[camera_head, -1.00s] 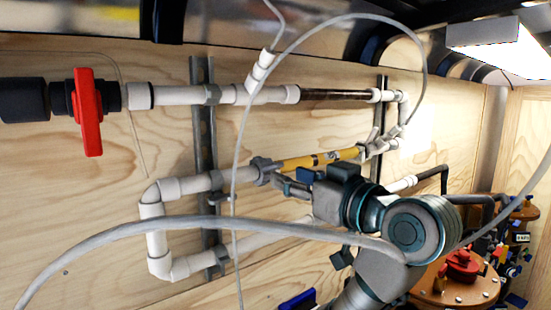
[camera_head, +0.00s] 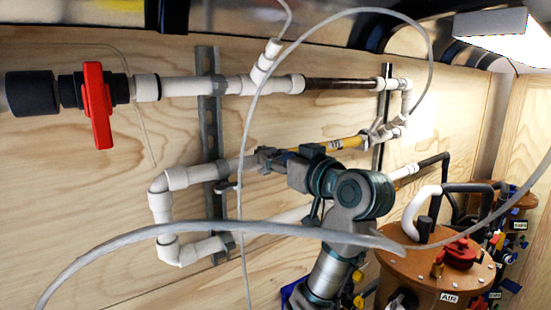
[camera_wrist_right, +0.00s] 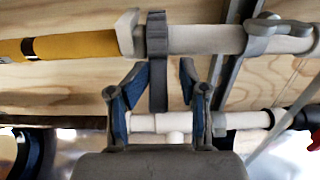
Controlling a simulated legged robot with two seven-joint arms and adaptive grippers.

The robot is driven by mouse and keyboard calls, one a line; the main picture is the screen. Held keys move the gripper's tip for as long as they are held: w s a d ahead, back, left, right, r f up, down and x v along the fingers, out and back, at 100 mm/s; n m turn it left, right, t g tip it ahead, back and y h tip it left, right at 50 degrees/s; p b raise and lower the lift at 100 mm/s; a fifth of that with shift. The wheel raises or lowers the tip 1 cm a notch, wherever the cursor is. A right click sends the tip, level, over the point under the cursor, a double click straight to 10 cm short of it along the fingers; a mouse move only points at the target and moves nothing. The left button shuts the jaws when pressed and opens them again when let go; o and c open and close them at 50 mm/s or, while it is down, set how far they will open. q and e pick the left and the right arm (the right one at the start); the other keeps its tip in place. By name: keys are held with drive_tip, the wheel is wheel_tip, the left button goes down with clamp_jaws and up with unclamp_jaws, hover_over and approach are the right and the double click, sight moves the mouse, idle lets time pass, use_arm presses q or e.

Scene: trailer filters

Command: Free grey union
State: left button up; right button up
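The grey union (camera_wrist_right: 157,38) is a dark grey ribbed ring on the pipe, between the yellow filter (camera_wrist_right: 70,46) and the white pipe (camera_wrist_right: 205,40) in the right wrist view. A grey strip hangs below it. My right gripper (camera_wrist_right: 161,70) is open, with blue-padded fingers on either side of this strip and their tips just below the ring. I cannot tell if they touch it. In the head view, my right gripper (camera_head: 268,157) is at the left end of the yellow filter (camera_head: 340,144) and largely hides the union. My left gripper is not in view.
A white hose (camera_head: 180,229) crosses in front of my right arm. A red-handled valve (camera_head: 97,105) is on the upper pipe at left. Metal struts (camera_head: 209,130) hold the pipes to the wooden wall. An orange-brown tank (camera_head: 440,270) stands at lower right.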

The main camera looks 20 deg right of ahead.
drive_tip(key=shift+s+a, duration=0.15)
clamp_jaws()
drive_tip(key=shift+d, duration=0.45)
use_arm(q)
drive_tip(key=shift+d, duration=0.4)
use_arm(e)
drive_tip(key=shift+a, duration=0.2)
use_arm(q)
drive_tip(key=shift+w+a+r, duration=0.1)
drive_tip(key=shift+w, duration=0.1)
use_arm(e)
drive_tip(key=shift+d+f, duration=0.1)
drive_tip(key=shift+d, duration=0.05)
